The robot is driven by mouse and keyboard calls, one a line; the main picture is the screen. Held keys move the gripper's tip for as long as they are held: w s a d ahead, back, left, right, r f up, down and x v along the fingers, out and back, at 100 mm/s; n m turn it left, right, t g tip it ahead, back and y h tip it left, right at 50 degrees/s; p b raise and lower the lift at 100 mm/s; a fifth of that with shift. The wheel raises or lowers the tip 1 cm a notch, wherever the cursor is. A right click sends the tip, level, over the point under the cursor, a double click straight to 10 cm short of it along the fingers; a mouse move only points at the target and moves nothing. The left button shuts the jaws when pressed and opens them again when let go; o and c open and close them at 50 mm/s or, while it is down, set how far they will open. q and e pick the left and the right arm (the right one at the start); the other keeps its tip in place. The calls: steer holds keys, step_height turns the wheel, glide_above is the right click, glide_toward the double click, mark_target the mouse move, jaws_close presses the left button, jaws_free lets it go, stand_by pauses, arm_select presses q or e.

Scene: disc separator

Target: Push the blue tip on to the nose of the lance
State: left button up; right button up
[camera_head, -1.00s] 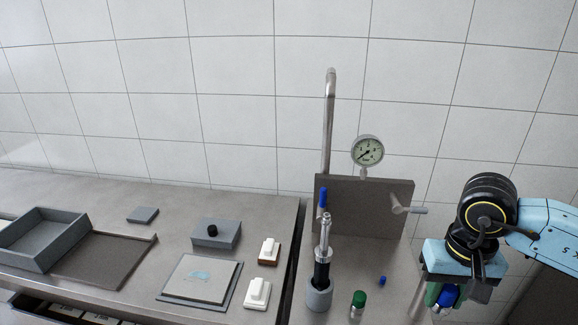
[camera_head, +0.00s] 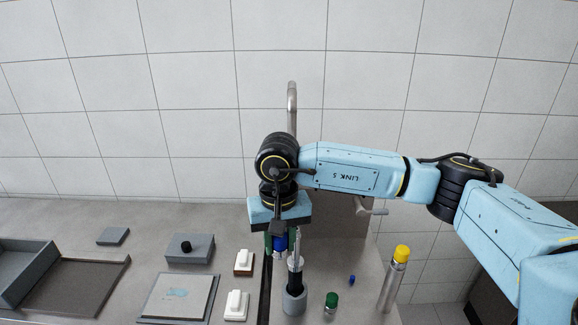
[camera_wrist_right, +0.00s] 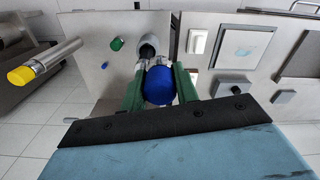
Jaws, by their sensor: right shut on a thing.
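The lance (camera_head: 296,262) stands upright in a grey round holder (camera_head: 294,300), with a dark body and a thin metal nose at the top. My right gripper (camera_head: 276,243) points down just left of the nose in the head view. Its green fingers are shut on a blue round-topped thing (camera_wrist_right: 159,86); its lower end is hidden. I cannot tell whether it touches the lance. In the wrist view the holder (camera_wrist_right: 148,42) shows just beyond the fingers. A small blue piece (camera_head: 352,280) lies on the bench, also in the wrist view (camera_wrist_right: 104,66). My left gripper is not in view.
A green-capped vial (camera_head: 331,303) and a yellow-capped metal cylinder (camera_head: 396,272) stand right of the lance. White switches (camera_head: 236,304), a flat plate (camera_head: 178,296) and a grey tray (camera_head: 22,270) lie left. A metal pipe (camera_head: 292,100) rises behind my arm.

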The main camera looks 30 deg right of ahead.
arm_select(q)
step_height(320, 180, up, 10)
steer(key=p, duration=0.8)
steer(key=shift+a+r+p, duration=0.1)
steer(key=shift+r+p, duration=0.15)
steer(key=shift+p, duration=0.05)
arm_select(e)
steer(key=w+d+r+m, duration=0.3)
steer(key=d+r+m, duration=0.2)
steer(key=r, duration=0.4)
steer(key=shift+d+m, duration=0.4)
steer(key=shift+d, duration=0.05)
arm_select(q)
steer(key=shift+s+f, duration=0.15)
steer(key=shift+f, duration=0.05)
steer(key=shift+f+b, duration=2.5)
steer(key=shift+b, duration=0.15)
arm_select(e)
steer(key=shift+s+a+f, duration=0.1)
steer(key=shift+f, duration=2.65)
arm_select(q)
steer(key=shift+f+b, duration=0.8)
steer(key=shift+b, duration=0.05)
arm_select(e)
steer(key=shift+f, duration=0.9)
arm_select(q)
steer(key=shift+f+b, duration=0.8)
arm_select(e)
steer(key=shift+f, duration=0.9)
